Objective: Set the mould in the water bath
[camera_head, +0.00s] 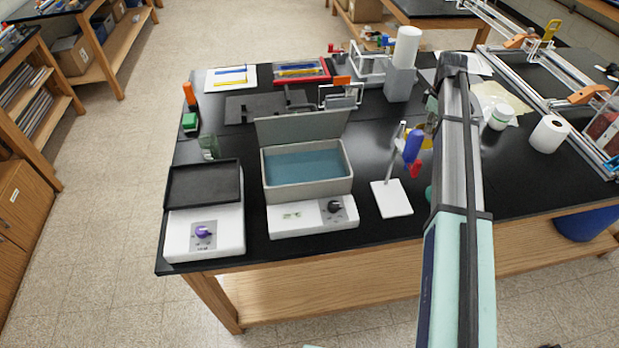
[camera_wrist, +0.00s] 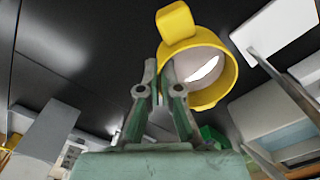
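The yellow mould (camera_wrist: 228,85) is a round ring with a block-like tab and a pale, bright inside. In the head view a bit of yellow (camera_head: 427,138), probably it, shows beside my arm. My gripper (camera_wrist: 159,66) has its two fingers close together at the mould's left wall, which appears pinched between them; the contact itself is partly hidden. My gripper is hidden behind my arm in the head view. The water bath (camera_head: 348,183) is a grey open box of blue water with its lid raised at the back. It is to the left of my arm.
A stand with a white base (camera_head: 391,199), upright rod and blue-and-red clamp is between the bath and my arm. A hotplate (camera_head: 205,232) with a black tray is left of the bath. A white cylinder on a grey block (camera_head: 400,82) stands behind.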

